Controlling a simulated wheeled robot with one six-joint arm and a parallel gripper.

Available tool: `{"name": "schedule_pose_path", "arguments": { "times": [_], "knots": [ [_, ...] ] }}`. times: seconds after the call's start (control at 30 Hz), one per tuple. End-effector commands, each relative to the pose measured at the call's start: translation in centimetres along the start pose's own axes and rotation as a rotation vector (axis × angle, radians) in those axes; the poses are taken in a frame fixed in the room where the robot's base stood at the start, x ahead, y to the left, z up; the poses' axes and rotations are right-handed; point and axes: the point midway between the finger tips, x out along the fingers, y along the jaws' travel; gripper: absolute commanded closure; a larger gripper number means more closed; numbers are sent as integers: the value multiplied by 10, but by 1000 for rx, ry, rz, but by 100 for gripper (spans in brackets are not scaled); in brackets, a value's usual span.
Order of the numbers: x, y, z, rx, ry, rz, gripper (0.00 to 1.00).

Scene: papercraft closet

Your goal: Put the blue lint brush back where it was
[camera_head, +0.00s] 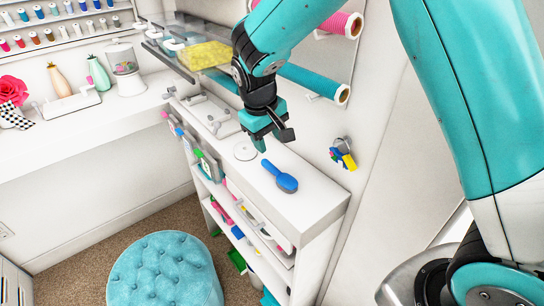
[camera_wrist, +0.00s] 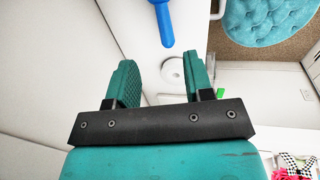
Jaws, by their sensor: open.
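The blue lint brush (camera_head: 281,177) lies on the white top of a shelf unit (camera_head: 310,205), its broad head toward the front right and its handle toward my gripper. In the wrist view the blue handle (camera_wrist: 164,25) shows at the top edge, beyond the fingertips; the head is out of that view. My gripper (camera_head: 267,143) is above the shelf top, just behind the brush. Its two green fingers (camera_wrist: 158,75) are apart with nothing between them. A white round disc (camera_head: 245,151) lies on the shelf top beside my gripper, also seen between the fingers in the wrist view (camera_wrist: 173,71).
A yellow item (camera_head: 205,55) sits on a clear rack at the back. Fabric rolls (camera_head: 310,83) and a hanging colourful bundle (camera_head: 343,154) are on the wall at right. A teal tufted stool (camera_head: 165,271) stands on the floor. The shelf top's front end is clear.

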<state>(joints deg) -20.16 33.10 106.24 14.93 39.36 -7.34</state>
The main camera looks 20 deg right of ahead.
Motion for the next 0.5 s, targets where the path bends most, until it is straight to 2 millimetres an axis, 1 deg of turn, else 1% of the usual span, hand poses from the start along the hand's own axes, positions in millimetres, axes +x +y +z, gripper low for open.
{"name": "schedule_pose_path", "arguments": {
  "times": [0.17, 0.27, 0.37, 0.4, 0.47, 0.5],
  "knots": [
    [-18, -1, 3, -4, 5, -10, 53],
    [-39, -6, 20, -24, 23, -57, 53],
    [-70, -17, 55, -66, 57, -148, 53],
    [-83, -24, 73, -88, 72, -191, 53],
    [-101, -35, 103, -122, 95, -257, 53],
    [-111, -43, 124, -144, 109, -299, 53]
  ]
}}
